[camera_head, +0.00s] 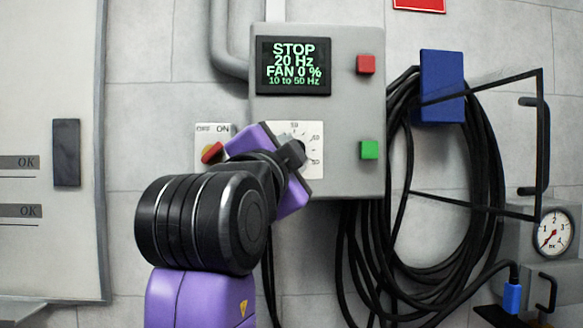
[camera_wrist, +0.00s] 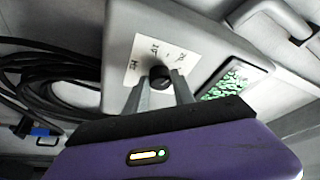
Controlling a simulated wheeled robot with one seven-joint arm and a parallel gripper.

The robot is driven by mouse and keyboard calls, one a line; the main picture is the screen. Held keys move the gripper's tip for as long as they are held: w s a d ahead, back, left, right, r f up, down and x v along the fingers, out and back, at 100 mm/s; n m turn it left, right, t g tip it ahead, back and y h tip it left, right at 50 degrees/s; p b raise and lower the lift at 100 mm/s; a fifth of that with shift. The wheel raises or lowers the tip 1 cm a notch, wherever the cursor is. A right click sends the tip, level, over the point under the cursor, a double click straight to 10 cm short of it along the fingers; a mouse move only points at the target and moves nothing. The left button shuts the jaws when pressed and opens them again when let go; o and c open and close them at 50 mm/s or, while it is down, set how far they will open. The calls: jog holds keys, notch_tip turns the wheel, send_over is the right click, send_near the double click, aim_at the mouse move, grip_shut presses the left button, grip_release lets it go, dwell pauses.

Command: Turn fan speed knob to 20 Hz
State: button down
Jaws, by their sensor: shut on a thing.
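The black fan speed knob (camera_wrist: 159,76) sits on a white dial plate on the grey control box. In the wrist view my gripper (camera_wrist: 160,84) has its two grey fingers on either side of the knob, shut on it. In the head view my gripper (camera_head: 292,154) covers most of the knob and part of the dial plate (camera_head: 307,138). The display (camera_head: 293,66) reads STOP, 20 Hz, FAN 0 %, 10 to 50 Hz. The knob's pointer is hidden.
A red button (camera_head: 366,64) and a green button (camera_head: 369,150) are on the box's right side. An OFF/ON switch (camera_head: 213,150) is left of my gripper. Black cable coils (camera_head: 484,190) hang from a blue holder (camera_head: 442,85) at right, near a gauge (camera_head: 553,232).

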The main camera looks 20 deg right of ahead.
jog(key=shift+m, duration=0.5)
jog(key=c, duration=1.1)
grip_release()
jog(key=shift+o, duration=0.2)
jog(key=b+v, duration=0.1)
jog(key=v, duration=0.6)
jog(key=shift+s+a, duration=0.25)
jog(key=shift+a, duration=0.05)
